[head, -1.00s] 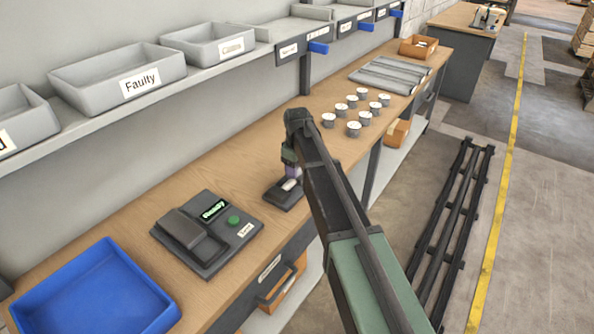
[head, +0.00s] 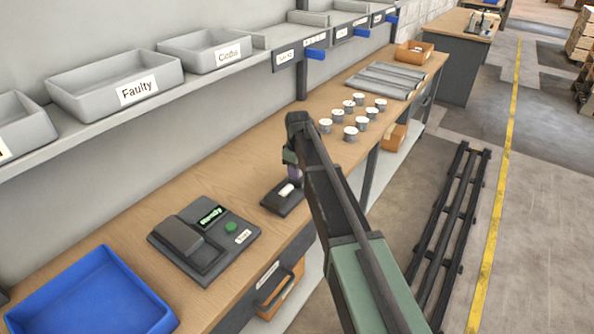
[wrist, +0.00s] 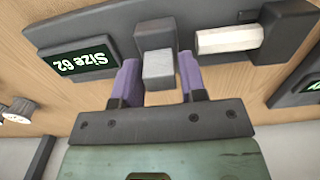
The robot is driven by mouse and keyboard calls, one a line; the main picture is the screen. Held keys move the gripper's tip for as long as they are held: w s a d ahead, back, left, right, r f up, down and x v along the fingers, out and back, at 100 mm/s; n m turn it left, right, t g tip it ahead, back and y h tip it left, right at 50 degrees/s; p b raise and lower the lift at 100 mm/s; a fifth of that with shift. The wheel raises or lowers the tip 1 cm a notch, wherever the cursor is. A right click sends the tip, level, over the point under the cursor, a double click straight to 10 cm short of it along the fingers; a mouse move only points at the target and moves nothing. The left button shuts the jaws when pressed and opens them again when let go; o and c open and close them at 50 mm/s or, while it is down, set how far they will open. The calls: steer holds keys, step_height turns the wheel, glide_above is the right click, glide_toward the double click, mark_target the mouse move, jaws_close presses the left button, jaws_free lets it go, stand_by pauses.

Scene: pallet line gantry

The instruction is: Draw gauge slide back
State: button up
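The gauge is a dark plate with a lit display (wrist: 84,63) reading "Size 62" in the wrist view. Its slide carries a small grey upright block (wrist: 158,70). A pale hexagonal part (wrist: 228,39) lies to the right of that block, against the dark end block (wrist: 287,35). My gripper (wrist: 160,76) has its two purple fingers on either side of the slide's block. Narrow gaps seem to show between fingers and block. In the head view my gripper (head: 294,173) is low over the gauge (head: 283,201), which my arm partly hides.
A dark device (head: 206,240) with a green button and "Ready" display stands left of the gauge. A blue tray (head: 90,295) is at the near left. White-topped cylinders (head: 350,134) stand beyond my arm. Labelled grey bins (head: 115,85) line the shelf. Bare wood lies behind the gauge.

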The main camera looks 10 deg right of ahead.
steer(key=shift+o, duration=1.3)
step_height(320, 180, up, 11)
steer(key=p, duration=1)
steer(key=shift+p, duration=0.4)
steer(key=shift+f, duration=0.15)
steer(key=s+a+m, duration=0.1)
steer(key=s+m, duration=0.7)
steer(key=s, duration=2.2)
steer(key=shift+a, duration=0.25)
